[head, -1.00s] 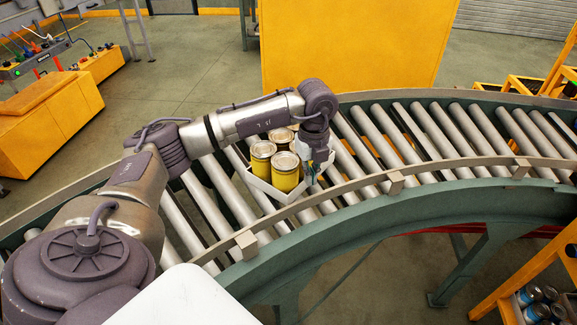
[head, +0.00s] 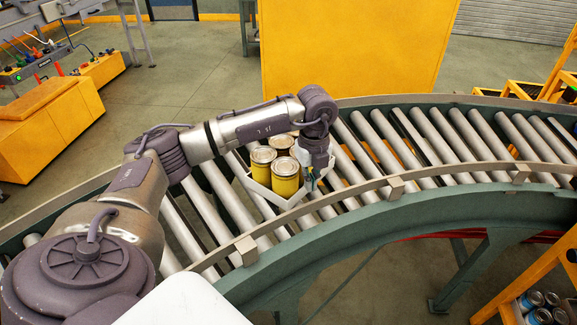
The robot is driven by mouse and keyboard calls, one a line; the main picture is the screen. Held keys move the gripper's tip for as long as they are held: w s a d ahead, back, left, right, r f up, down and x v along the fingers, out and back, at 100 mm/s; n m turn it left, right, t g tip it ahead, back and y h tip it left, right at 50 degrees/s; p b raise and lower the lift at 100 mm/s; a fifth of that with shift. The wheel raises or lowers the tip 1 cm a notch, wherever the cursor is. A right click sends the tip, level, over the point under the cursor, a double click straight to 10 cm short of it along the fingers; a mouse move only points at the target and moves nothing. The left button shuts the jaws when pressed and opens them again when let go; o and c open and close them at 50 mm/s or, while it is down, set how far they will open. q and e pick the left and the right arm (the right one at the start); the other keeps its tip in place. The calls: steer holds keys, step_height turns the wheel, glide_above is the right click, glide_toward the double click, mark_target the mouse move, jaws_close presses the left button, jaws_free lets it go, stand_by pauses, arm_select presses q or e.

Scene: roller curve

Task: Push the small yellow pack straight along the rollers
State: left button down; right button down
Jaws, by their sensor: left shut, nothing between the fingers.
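The small yellow pack is a pale tray (head: 262,190) holding several yellow cans (head: 285,183) with metal lids. It sits on the rollers below my left forearm, which hides part of its far side. My left gripper (head: 313,184) points down at the right side of the pack, close against it; I cannot tell whether it touches. It is shut and holds nothing. Its fingertips are small and partly unclear here. My right gripper is out of view.
The roller curve (head: 455,150) bends off to the right, with clear rollers there. A low guard rail (head: 345,197) on brackets runs along its near edge. A large yellow panel (head: 350,45) stands behind. A yellow rack (head: 530,285) with cans stands at lower right.

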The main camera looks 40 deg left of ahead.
mark_target(281, 151)
arm_select(q)
steer(key=shift+a, duration=0.1)
stand_by(0.3)
steer(key=shift+w+a+b, duration=0.25)
steer(key=shift+w+a, duration=0.05)
steer(key=shift+a, duration=1.05)
steer(key=shift+w+a+b, duration=0.2)
steer(key=shift+w+a, duration=0.05)
steer(key=shift+a, duration=1.15)
steer(key=shift+w+a+b, duration=0.25)
steer(key=shift+w+a, duration=0.05)
steer(key=shift+a, duration=1.05)
steer(key=shift+w+a, duration=0.25)
steer(key=shift+a, duration=0.9)
steer(key=shift+w+a, duration=0.2)
steer(key=shift+a, duration=0.95)
steer(key=shift+w+a, duration=0.25)
steer(key=shift+a, duration=0.9)
steer(key=shift+d, duration=0.15)
steer(key=shift+d+r+p, duration=0.1)
steer(key=shift+d+p, duration=0.3)
steer(key=shift+d, duration=1)
step_height(281, 151, up, 10)
steer(key=p, duration=0.8)
